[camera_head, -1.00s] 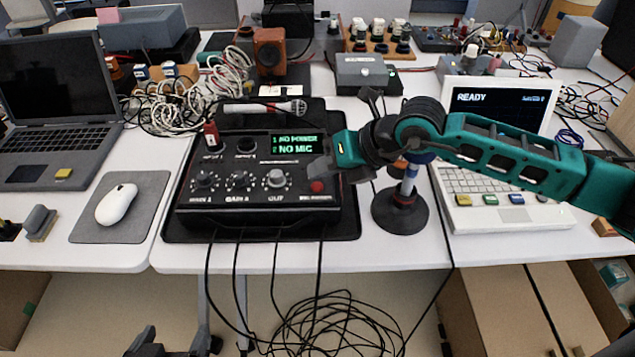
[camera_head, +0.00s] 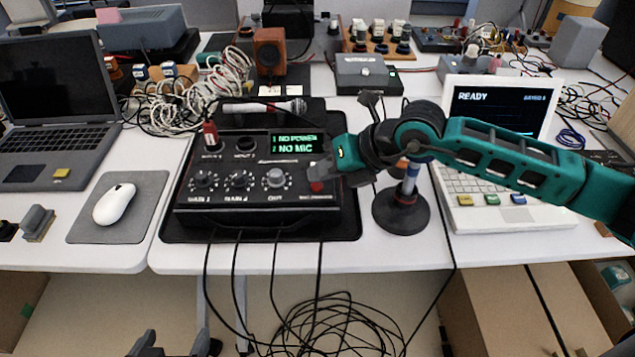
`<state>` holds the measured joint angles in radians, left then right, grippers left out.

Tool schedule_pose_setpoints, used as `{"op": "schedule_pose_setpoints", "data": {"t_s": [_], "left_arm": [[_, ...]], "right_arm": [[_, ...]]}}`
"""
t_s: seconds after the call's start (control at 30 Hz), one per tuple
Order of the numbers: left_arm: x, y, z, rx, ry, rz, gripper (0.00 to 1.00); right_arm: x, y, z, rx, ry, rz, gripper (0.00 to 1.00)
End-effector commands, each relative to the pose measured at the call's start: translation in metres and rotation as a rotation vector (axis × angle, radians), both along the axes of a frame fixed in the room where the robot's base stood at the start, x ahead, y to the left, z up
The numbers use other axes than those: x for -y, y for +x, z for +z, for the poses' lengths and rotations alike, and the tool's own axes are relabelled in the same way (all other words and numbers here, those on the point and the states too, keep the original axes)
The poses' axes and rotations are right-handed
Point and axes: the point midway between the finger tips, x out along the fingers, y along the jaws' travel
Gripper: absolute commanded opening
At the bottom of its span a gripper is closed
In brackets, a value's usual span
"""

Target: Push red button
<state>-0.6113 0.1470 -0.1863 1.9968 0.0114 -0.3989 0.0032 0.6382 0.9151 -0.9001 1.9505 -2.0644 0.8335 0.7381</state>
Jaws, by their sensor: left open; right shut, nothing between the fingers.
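The red button (camera_head: 317,187) sits at the lower right of the black audio box (camera_head: 255,217), which has knobs and a green-lit screen reading "NO POWER" and "NO MIC". My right gripper (camera_head: 320,174) comes in from the right, shut and empty. Its tip is right at the button and partly covers it from above; I cannot tell whether they touch. My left gripper (camera_head: 175,345) is low at the bottom edge, open and empty, in front of the table; only its finger ends show.
A microphone (camera_head: 265,107) lies behind the box. A mouse (camera_head: 115,204) on a grey pad is at left. Black cables hang over the front edge.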

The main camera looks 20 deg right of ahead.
Motion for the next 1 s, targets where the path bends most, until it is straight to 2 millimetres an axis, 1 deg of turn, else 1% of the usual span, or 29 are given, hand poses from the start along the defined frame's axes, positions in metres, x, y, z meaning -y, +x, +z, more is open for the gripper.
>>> {"op": "schedule_pose_setpoints", "data": {"t_s": [0.7, 0.87, 1.0], "left_arm": [[0.0000, 0.0000, -0.0080, 0.000, 0.000, 0.000, 0.92], [0.0000, 0.0000, -0.0063, 0.000, 0.000, 0.000, 0.92], [0.0000, 0.0001, -0.0016, 0.000, -0.001, 0.001, 0.92]], "right_arm": [[0.0000, 0.0000, -0.0096, 0.000, 0.000, 0.000, 0.00], [0.0000, -0.0001, -0.0079, -0.001, 0.000, 0.001, 0.00], [-0.0001, -0.0001, -0.0020, 0.000, 0.000, 0.000, 0.00]]}}
